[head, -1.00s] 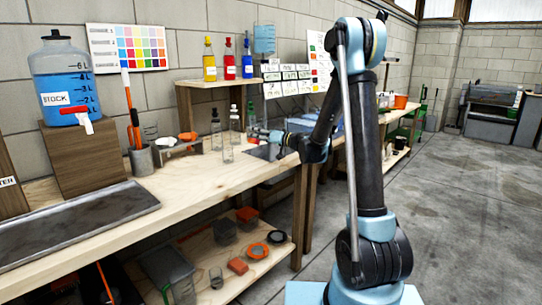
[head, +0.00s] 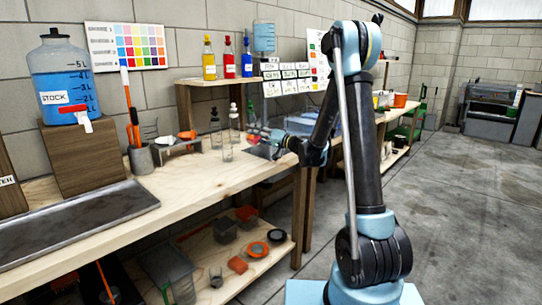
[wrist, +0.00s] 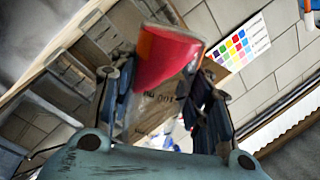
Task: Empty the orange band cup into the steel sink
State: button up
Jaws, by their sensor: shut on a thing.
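My gripper (wrist: 165,100) is shut on a clear cup (wrist: 160,112) in the wrist view. The cup has an orange band near its rim and upside-down markings on its wall. Red liquid (wrist: 165,62) shows inside toward the rim, so the cup looks tilted in this view. In the head view my gripper (head: 256,137) is small, over the far right part of the bench, and the cup in it is hard to make out. A grey area (head: 262,152) in the bench top lies just below my gripper; I cannot tell whether it is the steel sink.
A long grey metal tray (head: 75,231) lies at the bench's left front. Clear bottles (head: 215,130) stand left of my gripper. Yellow, red and blue bottles stand on a raised shelf (head: 213,84). A blue stock jug (head: 64,80) sits far left. The front middle bench is clear.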

jog(key=shift+s+a+f+m+p, duration=0.15)
jog(key=shift+m+p, duration=0.35)
jog(key=shift+m, duration=0.7)
dwell(0.3)
jog(key=shift+f+m+p, duration=0.35)
jog(key=shift+f+m, duration=0.55)
jog(key=shift+m, duration=0.1)
jog(key=shift+w+d+f+m+t+p, duration=0.1)
jog(key=shift+w+d+m+t+p, duration=0.3)
jog(key=shift+m, duration=0.5)
dwell(0.3)
jog(key=shift+w+d+f+m+t+p, duration=0.15)
jog(key=shift+m+p, duration=0.1)
jog(key=shift+m, duration=0.4)
jog(key=shift+w+a+f+m+t+p, duration=0.1)
jog(key=shift+m+p, duration=0.15)
jog(key=shift+m, duration=0.45)
jog(key=shift+w+d+f+m+t+p, duration=0.15)
jog(key=shift+m+p, duration=0.1)
jog(key=shift+m, duration=0.4)
dwell(1.2)
jog(key=shift+w+d+r+m+p, duration=0.1)
jog(key=shift+w+r+m+p, duration=0.2)
jog(key=shift+r+m, duration=0.35)
dwell(0.4)
